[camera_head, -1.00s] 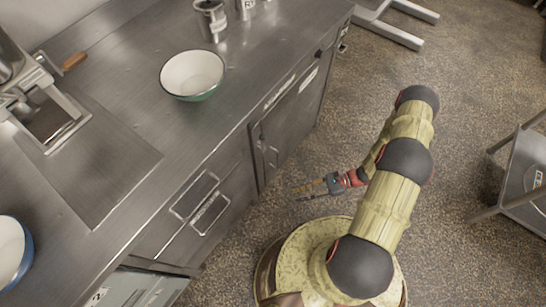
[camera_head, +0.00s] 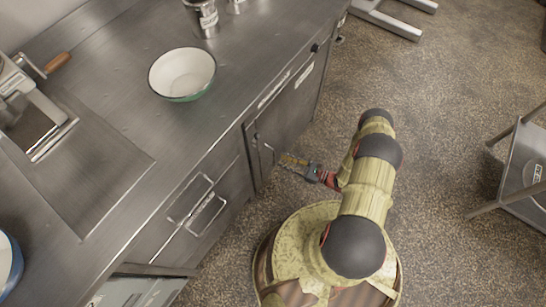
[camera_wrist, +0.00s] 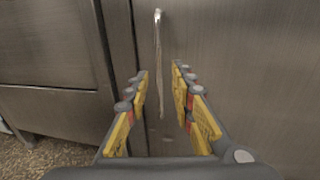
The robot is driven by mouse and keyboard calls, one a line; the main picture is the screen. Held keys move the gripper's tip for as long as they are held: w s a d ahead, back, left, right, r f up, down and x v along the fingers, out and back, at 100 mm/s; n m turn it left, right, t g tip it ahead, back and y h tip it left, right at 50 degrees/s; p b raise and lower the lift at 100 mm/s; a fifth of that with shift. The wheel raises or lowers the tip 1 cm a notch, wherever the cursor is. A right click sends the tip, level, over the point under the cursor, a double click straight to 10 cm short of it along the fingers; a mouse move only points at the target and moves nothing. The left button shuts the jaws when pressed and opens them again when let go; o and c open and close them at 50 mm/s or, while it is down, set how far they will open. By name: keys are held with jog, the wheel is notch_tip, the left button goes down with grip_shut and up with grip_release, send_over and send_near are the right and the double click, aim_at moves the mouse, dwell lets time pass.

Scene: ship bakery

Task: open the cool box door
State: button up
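A steel door (camera_head: 292,112) with a small label is set in the front of the counter and looks closed; I take it as the cool box door. Its slim vertical bar handle (camera_head: 268,151) is near the door's left edge. In the wrist view, the handle (camera_wrist: 158,45) stands upright on the door (camera_wrist: 240,70). My gripper (camera_head: 284,159) is close in front of the handle. In the wrist view, my gripper (camera_wrist: 160,76) is open, its yellow-padded fingers to the left and right of the handle's line. I cannot tell whether they touch it.
Left of the door are drawers with handles (camera_head: 197,208). On the counter (camera_head: 110,120) stand a white-and-green bowl (camera_head: 183,73), metal canisters (camera_head: 204,18) and a hand-cranked machine (camera_head: 30,105). A metal-framed stand (camera_head: 520,170) is at the right. The floor between is free.

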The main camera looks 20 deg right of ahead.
jog(key=b, duration=0.1)
send_over(273, 165)
jog(key=shift+w+d, duration=0.2)
jog(key=shift+w, duration=0.05)
jog(key=shift+c, duration=0.7)
grip_shut()
